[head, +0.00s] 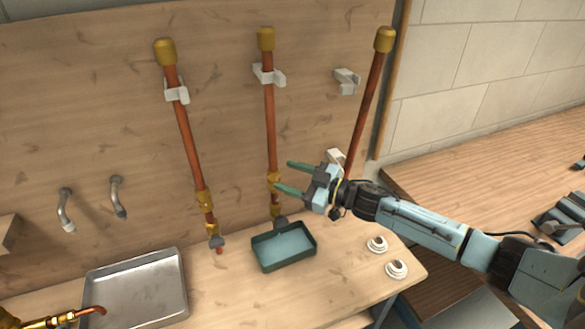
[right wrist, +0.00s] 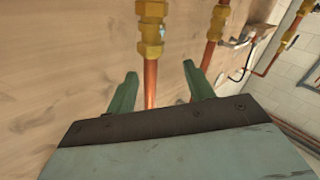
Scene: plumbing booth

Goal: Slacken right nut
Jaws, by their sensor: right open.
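Three copper pipes stand along the wooden wall. The left pipe (head: 185,130) has similar brass fittings (head: 205,200) low down. Contact cannot be told. My left gripper is out of view.
A green tray (head: 263,268) sits below the middle pipe. A metal tray (head: 172,308) lies at front left, beside a brass fitting with a copper spout (head: 65,318). The right pipe (head: 367,100) is partly hidden by my arm. Two white round fittings (head: 396,269) lie on the bench.

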